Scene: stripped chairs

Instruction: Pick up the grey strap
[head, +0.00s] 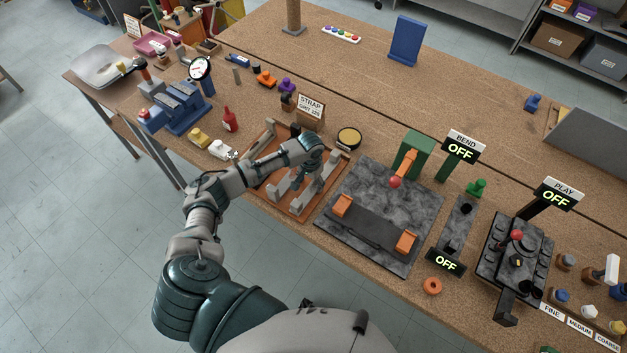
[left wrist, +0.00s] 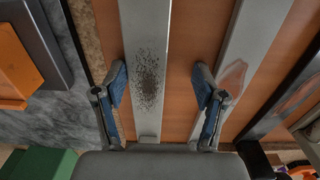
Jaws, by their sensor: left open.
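Grey straps lie in a brown wooden tray (left wrist: 183,60), left of centre on the bench in the head view. My left gripper (head: 309,182) is over the tray, pointing down. In the left wrist view the open left gripper (left wrist: 161,82) has blue pads on either side of a flat grey strap (left wrist: 146,40) with a patch of dark specks. The fingers are apart from it, and nothing is held. A second grey strap (left wrist: 256,50), with a reddish mark, lies to its right. My arm hides part of the tray in the head view. My right gripper is not in view.
A dark stone slab (head: 385,190) with orange blocks and a green fixture is close on the right. The back of the bench is mostly clear.

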